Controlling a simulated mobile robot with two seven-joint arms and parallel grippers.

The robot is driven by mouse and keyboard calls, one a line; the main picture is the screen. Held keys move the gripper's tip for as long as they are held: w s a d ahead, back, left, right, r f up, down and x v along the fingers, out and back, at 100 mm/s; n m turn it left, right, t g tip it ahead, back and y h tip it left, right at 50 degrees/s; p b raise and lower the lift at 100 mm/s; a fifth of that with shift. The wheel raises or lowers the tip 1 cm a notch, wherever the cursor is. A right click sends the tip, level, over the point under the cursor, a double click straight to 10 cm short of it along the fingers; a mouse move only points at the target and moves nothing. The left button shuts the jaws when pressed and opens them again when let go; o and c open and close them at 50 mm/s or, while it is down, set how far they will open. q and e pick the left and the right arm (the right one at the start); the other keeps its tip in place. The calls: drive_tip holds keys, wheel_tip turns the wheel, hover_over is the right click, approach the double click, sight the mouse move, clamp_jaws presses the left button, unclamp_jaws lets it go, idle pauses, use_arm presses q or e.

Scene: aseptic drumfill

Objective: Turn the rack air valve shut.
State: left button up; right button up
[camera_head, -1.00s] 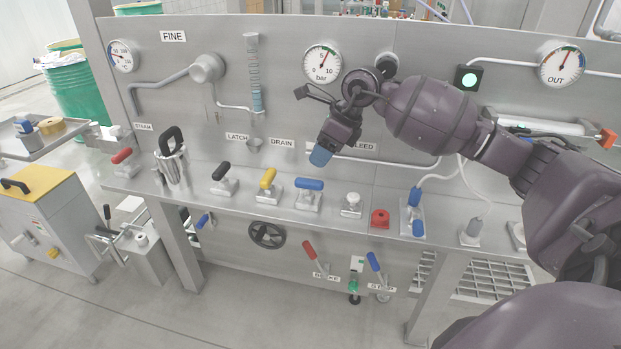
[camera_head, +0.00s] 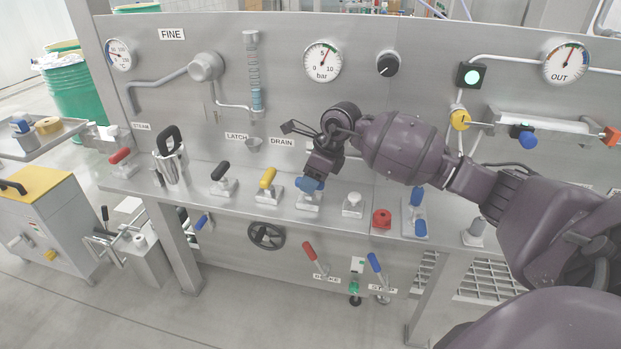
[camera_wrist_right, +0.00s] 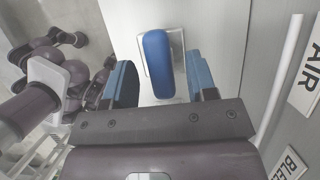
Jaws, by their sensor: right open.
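The blue-handled valve (camera_head: 309,204) stands on the steel shelf of the rack, its handle largely hidden behind my right gripper (camera_head: 309,184) in the head view. In the right wrist view its blue handle (camera_wrist_right: 158,62) points toward the gripper and lies between the two blue fingers. My right gripper (camera_wrist_right: 163,82) is open, with a gap visible on each side of the handle. An AIR label (camera_wrist_right: 314,65) is on the panel beside it. My left gripper is not in view.
On the shelf, a yellow-handled valve (camera_head: 267,179) and a black-handled valve (camera_head: 222,172) stand to the left. A white-topped knob (camera_head: 352,201) and a red knob (camera_head: 381,217) stand close on the right. The panel rises behind.

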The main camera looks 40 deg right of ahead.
drive_tip(key=shift+f, duration=0.1)
drive_tip(key=c, duration=0.9)
